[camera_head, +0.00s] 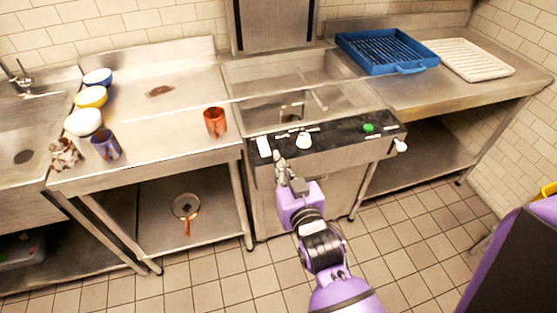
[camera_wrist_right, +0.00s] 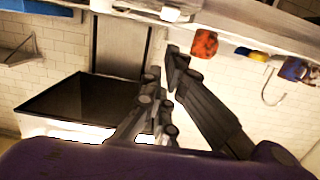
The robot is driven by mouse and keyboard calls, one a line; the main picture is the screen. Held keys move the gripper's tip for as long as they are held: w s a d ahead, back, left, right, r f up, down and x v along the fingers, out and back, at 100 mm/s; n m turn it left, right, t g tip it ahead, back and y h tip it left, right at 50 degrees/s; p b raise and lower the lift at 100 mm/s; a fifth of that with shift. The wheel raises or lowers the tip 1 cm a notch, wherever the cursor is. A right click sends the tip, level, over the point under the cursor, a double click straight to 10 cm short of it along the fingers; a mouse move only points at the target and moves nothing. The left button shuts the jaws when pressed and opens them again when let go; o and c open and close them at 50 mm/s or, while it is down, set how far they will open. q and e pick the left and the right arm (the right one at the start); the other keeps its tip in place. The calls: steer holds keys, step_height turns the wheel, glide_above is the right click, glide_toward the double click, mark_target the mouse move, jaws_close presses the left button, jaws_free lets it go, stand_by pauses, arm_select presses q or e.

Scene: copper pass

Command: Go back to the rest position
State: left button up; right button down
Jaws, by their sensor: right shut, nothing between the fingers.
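My right gripper (camera_head: 281,168) reaches up from the bottom of the head view and is in front of the dark control panel (camera_head: 345,133) of the steel machine. Its fingers are shut with nothing between them; whether they touch the panel front I cannot tell. In the right wrist view the gripper (camera_wrist_right: 166,78) shows its dark fingers with the counter edge turned over above them. The panel carries a white switch (camera_head: 264,146), a white knob (camera_head: 304,141) and a green button (camera_head: 368,127). My left gripper is not in view.
A copper cup (camera_head: 215,122) stands on the left counter near the machine. Several bowls, a blue cup (camera_head: 105,146) and a patterned cup (camera_head: 66,155) stand farther left. A blue rack (camera_head: 402,67) and a white tray (camera_head: 470,58) lie on the right counter. Tiled floor is open in front.

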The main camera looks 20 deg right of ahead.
steer(key=s+d+f+g, duration=0.1)
steer(key=s+f+g, duration=0.1)
steer(key=s+f, duration=0.45)
steer(key=s+d+f+g, duration=0.1)
steer(key=s+f+g, duration=0.15)
steer(key=f, duration=0.65)
steer(key=s+d+f+g, duration=0.1)
steer(key=s+d+f, duration=0.1)
steer(key=s+f, duration=0.3)
steer(key=s+d+f+g, duration=0.1)
steer(key=s+f, duration=0.5)
steer(key=s, duration=0.7)
steer(key=shift+d+f+g, duration=0.15)
steer(key=shift+d+g, duration=0.2)
steer(key=shift+g, duration=0.3)
